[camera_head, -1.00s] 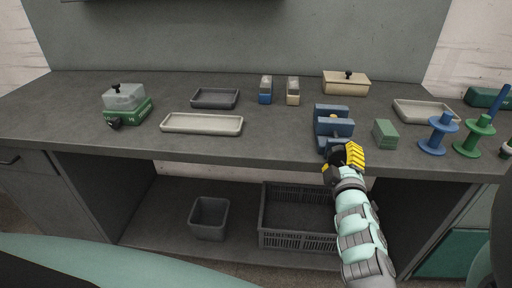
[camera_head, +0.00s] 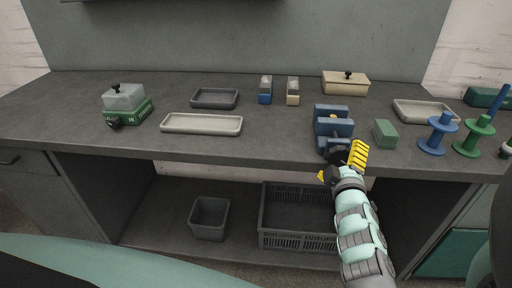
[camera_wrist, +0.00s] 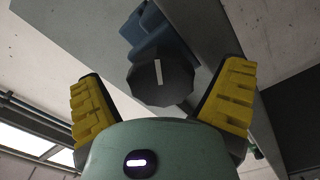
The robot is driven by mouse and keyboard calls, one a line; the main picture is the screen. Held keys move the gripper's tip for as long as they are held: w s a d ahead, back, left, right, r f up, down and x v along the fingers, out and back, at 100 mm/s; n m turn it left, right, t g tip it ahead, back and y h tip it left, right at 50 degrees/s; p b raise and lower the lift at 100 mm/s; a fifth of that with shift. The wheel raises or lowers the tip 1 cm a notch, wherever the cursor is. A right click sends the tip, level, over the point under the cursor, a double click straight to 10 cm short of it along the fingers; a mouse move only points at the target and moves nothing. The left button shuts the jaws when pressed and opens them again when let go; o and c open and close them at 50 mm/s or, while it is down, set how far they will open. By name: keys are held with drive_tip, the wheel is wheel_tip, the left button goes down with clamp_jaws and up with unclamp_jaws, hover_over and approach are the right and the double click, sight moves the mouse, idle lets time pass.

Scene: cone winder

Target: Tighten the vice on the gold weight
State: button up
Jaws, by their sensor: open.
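The blue vice (camera_head: 333,128) stands near the front edge of the bench, right of centre; its blue body also shows in the wrist view (camera_wrist: 160,38). Its dark knob (camera_wrist: 161,78) with a pale line faces my wrist camera. My gripper (camera_head: 344,164) is at the front of the vice, with its yellow-padded fingers open. In the wrist view the fingers (camera_wrist: 163,100) are spread to the left and right of the knob, with gaps on both sides.
A green block (camera_head: 385,134) stands just right of the vice, with blue (camera_head: 438,134) and green (camera_head: 474,137) spools beyond. A cream tray (camera_head: 202,124) lies to the left. The bench's front edge (camera_head: 270,158) is close below the vice.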

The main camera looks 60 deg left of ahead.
drive_tip(key=v, duration=1.2)
drive_tip(key=shift+w, duration=0.1)
